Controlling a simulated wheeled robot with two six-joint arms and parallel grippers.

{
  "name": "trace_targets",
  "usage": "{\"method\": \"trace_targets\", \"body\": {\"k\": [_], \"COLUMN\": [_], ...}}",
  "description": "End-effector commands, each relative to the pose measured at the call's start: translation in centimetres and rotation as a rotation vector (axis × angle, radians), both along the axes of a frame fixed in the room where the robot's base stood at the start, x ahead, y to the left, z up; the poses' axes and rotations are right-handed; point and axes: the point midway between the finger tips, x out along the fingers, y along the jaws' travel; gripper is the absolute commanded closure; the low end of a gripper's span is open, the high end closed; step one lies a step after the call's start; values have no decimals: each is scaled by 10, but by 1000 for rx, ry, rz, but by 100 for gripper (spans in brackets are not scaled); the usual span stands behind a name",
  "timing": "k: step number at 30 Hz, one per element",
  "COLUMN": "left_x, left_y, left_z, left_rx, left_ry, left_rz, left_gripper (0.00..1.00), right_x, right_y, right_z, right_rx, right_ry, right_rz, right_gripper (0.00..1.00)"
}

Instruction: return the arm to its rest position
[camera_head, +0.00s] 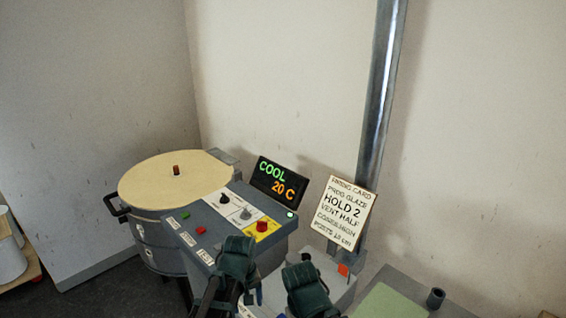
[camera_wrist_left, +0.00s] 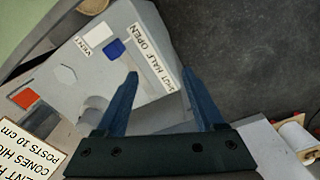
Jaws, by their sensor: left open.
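My left gripper (camera_wrist_left: 160,75) is open and empty in the left wrist view. Its two blue fingers stand apart over a grey panel (camera_wrist_left: 90,90) and touch nothing that I can see. In the head view two dark green parts of my own arms stand at the bottom middle, in front of the control box. The fingertips cannot be made out clearly there. I do not see my right gripper's fingers.
A grey control box (camera_head: 196,248) with buttons and a "COOL 20 C" display (camera_head: 277,183) stands beside a round kiln with a cream lid (camera_head: 160,187). A program card (camera_head: 344,217) stands by a metal pipe (camera_head: 381,90). A blue slider tab (camera_wrist_left: 115,49) shows near "HALF OPEN".

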Motion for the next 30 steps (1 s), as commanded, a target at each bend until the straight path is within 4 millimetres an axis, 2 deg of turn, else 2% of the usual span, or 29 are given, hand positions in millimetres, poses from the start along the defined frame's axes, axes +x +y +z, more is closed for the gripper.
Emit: {"method": "trace_targets", "body": {"k": [3, 14, 20, 30], "left_x": [-13, -39, -49, -78], "left_y": [24, 71, 40, -14], "left_z": [0, 0, 0, 0], "left_rx": [5, 25, 42, 86], "left_ry": [-11, -34, -3, 60], "left_rz": [-99, -351, -447, -607], "left_gripper": [30, 30, 30, 30], "right_x": [0, 0, 0, 0], "right_y": [0, 0, 0, 0], "right_z": [0, 0, 0, 0], "right_rx": [0, 0, 0, 0], "right_ry": [0, 0, 0, 0], "right_rz": [0, 0, 0, 0], "right_gripper": [100, 100, 100, 100]}}
